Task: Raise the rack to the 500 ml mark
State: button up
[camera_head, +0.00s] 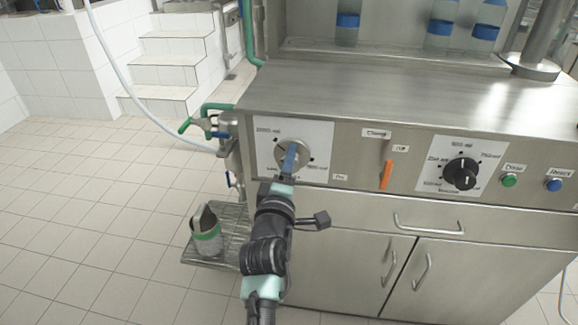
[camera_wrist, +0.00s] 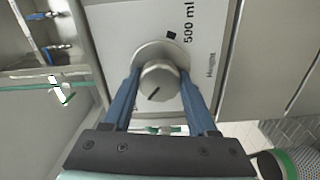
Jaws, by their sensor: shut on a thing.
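My gripper (camera_head: 289,166) reaches the grey round knob (camera_head: 281,158) on the white dial plate (camera_head: 318,140) at the left of the steel front. In the wrist view the blue fingers of my gripper (camera_wrist: 161,84) are shut on the knob (camera_wrist: 158,92), one on each side. A dark line on the knob's face points to the lower left there. The 500 ml mark (camera_wrist: 188,22) is at the upper right of the knob, beside a small dark tick. The wire rack (camera_head: 190,262) is low at the left side of the unit, with a grey and green jug (camera_head: 207,240) on it.
An orange handle (camera_head: 386,175), a black knob (camera_head: 461,173), a green button (camera_head: 509,180) and a blue button (camera_head: 553,185) are to the right. The tiled floor at left is clear.

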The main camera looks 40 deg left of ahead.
jog(key=m+b, duration=0.1)
jog(key=m, duration=0.2)
jog(key=shift+f+m, duration=0.15)
jog(key=shift+m, duration=0.25)
jog(key=m+b, duration=0.1)
jog(key=m, duration=0.3)
jog(key=shift+m, duration=0.3)
jog(key=m+b, duration=0.1)
jog(key=m, duration=0.2)
jog(key=shift+m, duration=0.3)
jog(key=m+b, duration=0.1)
jog(key=m, duration=0.3)
jog(key=shift+m, duration=0.3)
jog(key=m+b, duration=0.1)
jog(key=m, duration=1.1)
jog(key=shift+b, duration=0.35)
jog(key=shift+m, duration=1.6)
